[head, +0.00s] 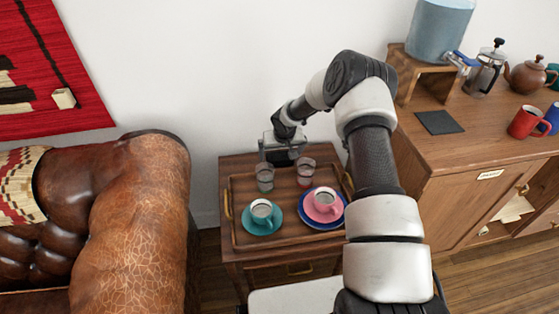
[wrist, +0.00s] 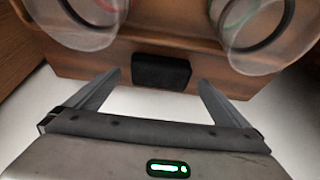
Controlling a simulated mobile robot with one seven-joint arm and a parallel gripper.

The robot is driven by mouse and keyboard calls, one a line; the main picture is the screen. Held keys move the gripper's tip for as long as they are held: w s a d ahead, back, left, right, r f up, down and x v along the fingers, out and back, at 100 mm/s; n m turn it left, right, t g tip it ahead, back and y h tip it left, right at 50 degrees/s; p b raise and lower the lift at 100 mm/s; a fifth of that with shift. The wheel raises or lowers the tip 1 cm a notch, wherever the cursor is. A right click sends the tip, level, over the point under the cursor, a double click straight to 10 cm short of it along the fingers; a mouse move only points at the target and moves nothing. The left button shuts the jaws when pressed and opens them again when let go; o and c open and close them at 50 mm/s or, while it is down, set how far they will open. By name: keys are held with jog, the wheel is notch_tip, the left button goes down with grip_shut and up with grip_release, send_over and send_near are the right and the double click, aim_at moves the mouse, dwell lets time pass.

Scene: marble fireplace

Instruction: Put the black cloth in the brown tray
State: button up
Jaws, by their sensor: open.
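The brown tray (head: 264,244) rests on a small wooden side table and holds cups and glasses. My gripper (head: 282,152) is over the tray's back edge, behind the two glasses. In the wrist view my gripper (wrist: 160,80) is open, its two fingers apart. A small black piece, seemingly the black cloth (wrist: 161,70), shows between the fingertips against the brown wood at the tray's back edge. I cannot tell whether it lies inside the tray or over its rim. The fingers are not closed on it. In the head view my gripper mostly hides that spot.
Two clear glasses (head: 265,177) stand just in front of my gripper. A teal cup (head: 262,212) and a pink cup (head: 323,204) stand on saucers in the tray. A leather sofa (head: 130,220) is at left. A cabinet (head: 455,190) with a flat dark square (head: 439,122) is at right.

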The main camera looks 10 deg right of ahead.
jog(key=x, duration=0.3)
jog(key=shift+w+f+b, duration=0.15)
jog(key=shift+b, duration=0.15)
jog(key=shift+c, duration=0.3)
jog(key=c, duration=1)
jog(key=shift+o, duration=0.2)
notch_tip(320, 180, up, 10)
jog(key=p, duration=0.2)
notch_tip(320, 180, up, 8)
jog(key=p, duration=0.3)
send_over(280, 157)
jog(key=s+r+b, duration=0.2)
jog(key=s+r, duration=0.2)
jog(key=s, duration=0.5)
jog(key=s+r+b, duration=0.1)
jog(key=s+r, duration=0.3)
jog(key=s, duration=0.6)
jog(key=p+v, duration=1.9)
jog(key=p, duration=0.2)
jog(key=shift+s+p, duration=0.35)
